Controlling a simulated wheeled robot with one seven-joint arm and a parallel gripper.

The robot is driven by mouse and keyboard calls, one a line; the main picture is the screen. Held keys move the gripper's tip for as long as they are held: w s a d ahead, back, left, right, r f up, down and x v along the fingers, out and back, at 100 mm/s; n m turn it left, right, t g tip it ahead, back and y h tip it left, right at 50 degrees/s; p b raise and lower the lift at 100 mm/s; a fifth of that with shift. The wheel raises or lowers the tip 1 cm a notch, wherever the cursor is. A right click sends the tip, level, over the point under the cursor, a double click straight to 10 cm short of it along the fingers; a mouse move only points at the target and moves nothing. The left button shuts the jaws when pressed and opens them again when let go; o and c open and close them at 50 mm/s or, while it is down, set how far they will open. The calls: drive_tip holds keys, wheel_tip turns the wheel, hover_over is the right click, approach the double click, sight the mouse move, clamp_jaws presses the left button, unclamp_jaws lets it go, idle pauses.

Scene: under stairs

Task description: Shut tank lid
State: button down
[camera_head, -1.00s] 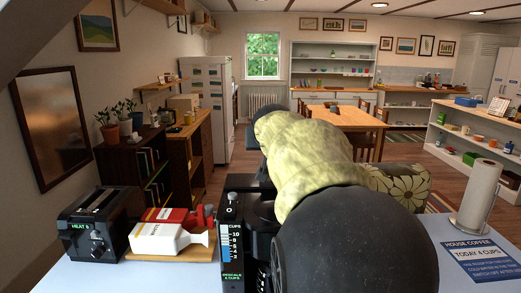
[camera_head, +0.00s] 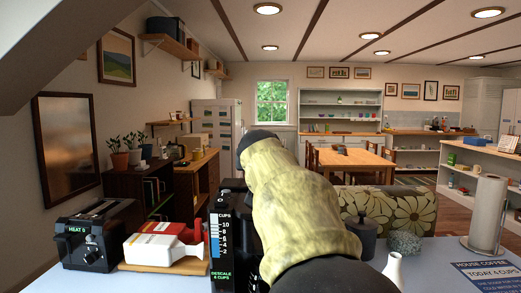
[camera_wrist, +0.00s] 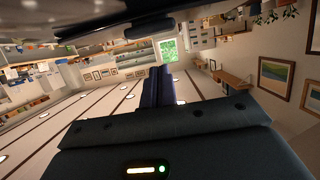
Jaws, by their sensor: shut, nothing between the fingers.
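The black coffee maker (camera_head: 246,245) stands on the counter with a lit cups gauge (camera_head: 221,235) on its front. My sleeved arm covers most of its top and right side, so I cannot make out the tank lid or tell how it stands. In the head view my arm reaches forward past the machine, and its fingers are hidden. In the wrist view, which looks upside down, my gripper (camera_wrist: 158,75) shows as dark blue fingers held together with nothing between them. I cannot tell whether they touch anything.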

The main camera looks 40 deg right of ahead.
drive_tip(key=shift+s+a+f+b, duration=0.15)
drive_tip(key=shift+a+f+b, duration=0.05)
drive_tip(key=shift+f+b, duration=0.2)
drive_tip(key=shift+s+a+f+b, duration=0.15)
drive_tip(key=shift+f+b, duration=0.2)
drive_tip(key=shift+b, duration=0.05)
drive_tip(key=shift+w, duration=0.1)
drive_tip(key=shift+w+r, duration=0.1)
drive_tip(key=shift+r, duration=0.05)
drive_tip(key=shift+a+r+p, duration=0.15)
drive_tip(key=shift+r+p, duration=0.1)
drive_tip(key=shift+p, duration=0.1)
drive_tip(key=s+a, duration=0.3)
drive_tip(key=s, duration=0.2)
drive_tip(key=s+a, duration=0.2)
drive_tip(key=shift+s+a, duration=0.3)
drive_tip(key=shift+s, duration=0.05)
drive_tip(key=shift+f, duration=0.1)
